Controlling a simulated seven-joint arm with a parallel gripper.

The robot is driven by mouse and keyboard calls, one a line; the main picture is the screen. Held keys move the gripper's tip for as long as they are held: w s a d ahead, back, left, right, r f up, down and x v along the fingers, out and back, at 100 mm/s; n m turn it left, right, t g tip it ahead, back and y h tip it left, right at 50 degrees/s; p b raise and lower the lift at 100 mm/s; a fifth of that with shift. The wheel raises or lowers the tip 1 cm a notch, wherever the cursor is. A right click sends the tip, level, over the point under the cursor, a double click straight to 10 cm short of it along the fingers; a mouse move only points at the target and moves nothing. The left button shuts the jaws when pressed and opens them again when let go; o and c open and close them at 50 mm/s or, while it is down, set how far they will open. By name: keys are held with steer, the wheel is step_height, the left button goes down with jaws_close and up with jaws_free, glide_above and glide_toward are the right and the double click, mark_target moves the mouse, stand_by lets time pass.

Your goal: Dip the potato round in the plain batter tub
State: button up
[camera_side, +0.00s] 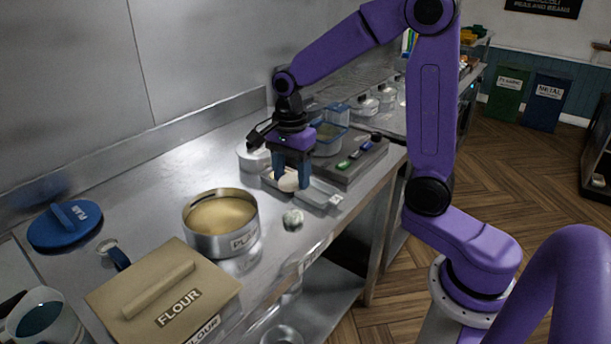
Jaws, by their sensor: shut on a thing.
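The potato round (288,182) is a pale cream disc between the blue fingers of my gripper (291,184). My gripper is shut on it and points down, low over a shallow grey metal tray (318,197). I cannot tell whether the round still touches the tray. The plain batter tub (242,242) is a round metal tub with a label partly readable as "PL". It stands open to the left of my gripper and holds tan batter (220,213).
A blue lid (62,226) lies at the far left. A tan flour box (208,292) stands in front of the tub. A small whitish lump (293,219) lies between tub and tray.

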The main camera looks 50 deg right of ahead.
glide_above(224, 231)
steer(key=shift+f, duration=6.4)
steer(key=shift+a, duration=0.1)
steer(key=shift+a, duration=0.15)
steer(key=shift+d, duration=0.55)
steer(key=shift+a, duration=0.15)
steer(key=shift+w+a, duration=0.1)
steer(key=shift+a, duration=0.3)
steer(key=shift+d, duration=0.25)
